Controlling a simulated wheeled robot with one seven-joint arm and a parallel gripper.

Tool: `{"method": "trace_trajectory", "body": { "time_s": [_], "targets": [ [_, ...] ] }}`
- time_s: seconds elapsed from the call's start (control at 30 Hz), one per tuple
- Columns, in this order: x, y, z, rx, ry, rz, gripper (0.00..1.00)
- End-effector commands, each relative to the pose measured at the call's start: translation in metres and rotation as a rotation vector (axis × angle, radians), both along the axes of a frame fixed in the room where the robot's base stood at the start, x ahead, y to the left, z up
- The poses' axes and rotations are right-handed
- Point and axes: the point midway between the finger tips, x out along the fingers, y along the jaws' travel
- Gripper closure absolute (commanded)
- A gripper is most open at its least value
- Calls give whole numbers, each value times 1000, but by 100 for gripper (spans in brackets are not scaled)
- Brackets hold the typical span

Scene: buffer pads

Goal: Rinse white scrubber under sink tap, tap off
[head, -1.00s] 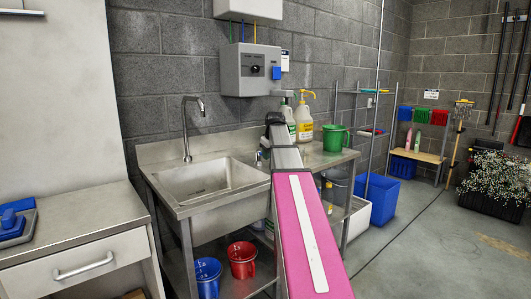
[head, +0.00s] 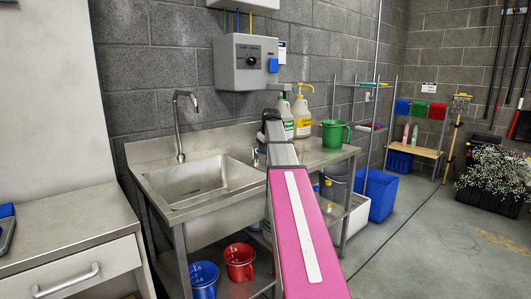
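The steel sink (head: 188,207) stands against the block wall, left of the middle in the head view. Its basin looks empty where I can see into it. The tap (head: 178,120) rises behind the basin with a curved spout, and no water stream shows from it. My pink arm reaches forward from the bottom of the picture to the right side of the sink. My gripper is hidden at the far end of the arm, so its fingers do not show. I cannot see a white scrubber anywhere.
Two bottles (head: 302,118) and a green jug (head: 334,133) stand on the steel counter right of the basin. A blue jug (head: 203,279) and a red jug (head: 239,261) sit on the shelf below. A blue bin (head: 376,194) is on the floor. Open floor lies to the right.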

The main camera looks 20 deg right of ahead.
Motion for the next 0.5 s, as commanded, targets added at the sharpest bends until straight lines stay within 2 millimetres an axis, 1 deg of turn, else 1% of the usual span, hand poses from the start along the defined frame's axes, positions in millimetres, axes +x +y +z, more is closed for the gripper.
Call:
{"method": "trace_trajectory", "body": {
  "time_s": [0.03, 0.2, 0.33, 0.5],
  "targets": [
    [4, 0, -7, 0, 1, 0, 57],
    [10, -1, -20, 0, 0, 0, 57],
    [11, -1, -24, 0, 0, 0, 57],
    [11, -1, -24, 0, -1, 0, 57]
  ]
}}
